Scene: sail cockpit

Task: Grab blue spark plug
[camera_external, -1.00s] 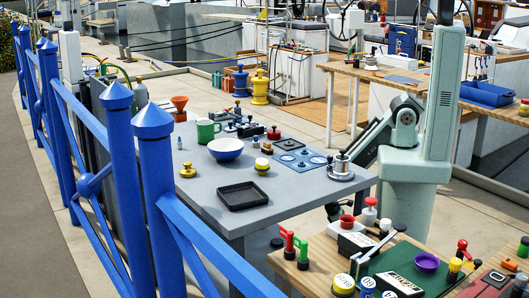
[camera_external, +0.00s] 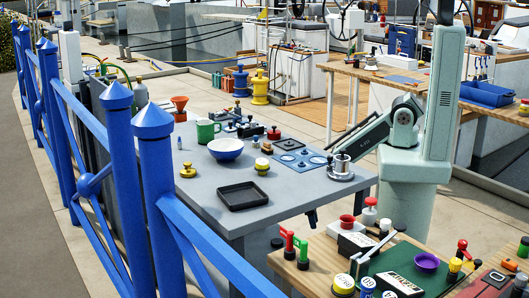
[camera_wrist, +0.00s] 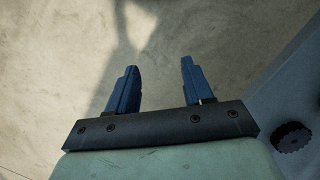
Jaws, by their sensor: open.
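A tiny blue upright item (camera_external: 180,143), which looks like the blue spark plug, stands near the far left edge of the grey table (camera_external: 290,198) in the external view. It is too small there to make out detail. My gripper (camera_external: 312,222) hangs beside the table's near right side, below the tabletop and far from that item. In the wrist view my gripper (camera_wrist: 157,82) has its two blue fingers apart with nothing between them, over bare floor. The blue item is not in the wrist view.
A green mug (camera_external: 207,131), a blue bowl (camera_external: 226,149), a black tray (camera_external: 242,195) and a metal cup (camera_external: 341,167) stand on the table. A wooden bench (camera_external: 318,275) with tools is at the near right. A blue railing (camera_external: 155,180) borders the left.

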